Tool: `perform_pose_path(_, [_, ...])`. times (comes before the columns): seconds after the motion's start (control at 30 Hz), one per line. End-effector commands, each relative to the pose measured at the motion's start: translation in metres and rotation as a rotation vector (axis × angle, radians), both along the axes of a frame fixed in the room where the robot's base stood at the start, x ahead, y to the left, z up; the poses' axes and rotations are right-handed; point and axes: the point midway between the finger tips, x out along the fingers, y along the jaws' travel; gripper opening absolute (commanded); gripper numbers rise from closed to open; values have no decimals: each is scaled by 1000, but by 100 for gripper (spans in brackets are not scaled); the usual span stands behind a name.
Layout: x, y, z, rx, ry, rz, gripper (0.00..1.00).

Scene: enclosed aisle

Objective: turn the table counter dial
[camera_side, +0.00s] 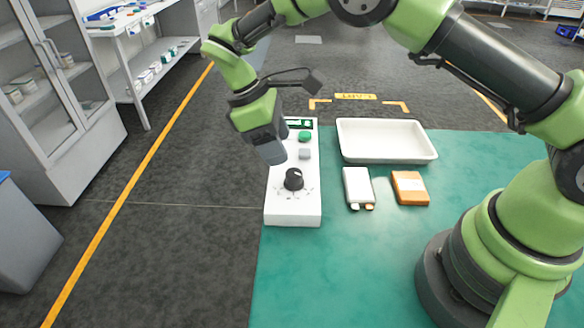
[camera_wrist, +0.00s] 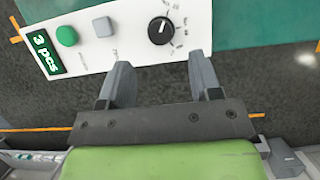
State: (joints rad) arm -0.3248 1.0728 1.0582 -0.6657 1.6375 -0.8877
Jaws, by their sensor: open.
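The table counter is a white box (camera_side: 290,210) at the left edge of the green table. Its black dial (camera_side: 293,179) is on the near half, and the dial also shows in the wrist view (camera_wrist: 161,30) with a white pointer line. A green button (camera_wrist: 66,36), a grey button (camera_wrist: 103,27) and a display (camera_wrist: 44,53) reading "3 pcs" sit in a row with it. My gripper (camera_side: 272,155) is above the counter's left side, apart from the dial. In the wrist view its two fingers (camera_wrist: 163,80) are spread with nothing between them.
A white tray (camera_side: 385,159) stands at the back of the green table (camera_side: 350,270). A white pack (camera_side: 358,186) and an orange pack (camera_side: 410,187) lie right of the counter. A glass-door cabinet (camera_side: 75,150) and a shelf bench (camera_side: 160,75) stand at left. The table's front is clear.

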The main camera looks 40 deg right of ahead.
Motion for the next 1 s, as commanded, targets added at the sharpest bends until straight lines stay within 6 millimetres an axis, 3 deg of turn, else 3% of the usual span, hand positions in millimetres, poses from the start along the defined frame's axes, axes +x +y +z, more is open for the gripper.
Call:
perform_pose_path(0.2, [-12,-12,-39,-1,5,-1,58])
perform_pose_path(0.33, [-16,-16,-55,0,2,-2,58])
perform_pose_path(0.77, [-19,-19,-65,2,-2,-2,58])
perform_pose_path(0.9, [-19,-19,-64,2,-2,-2,26])
perform_pose_path(1.0, [-19,-19,-64,2,-2,-2,10])
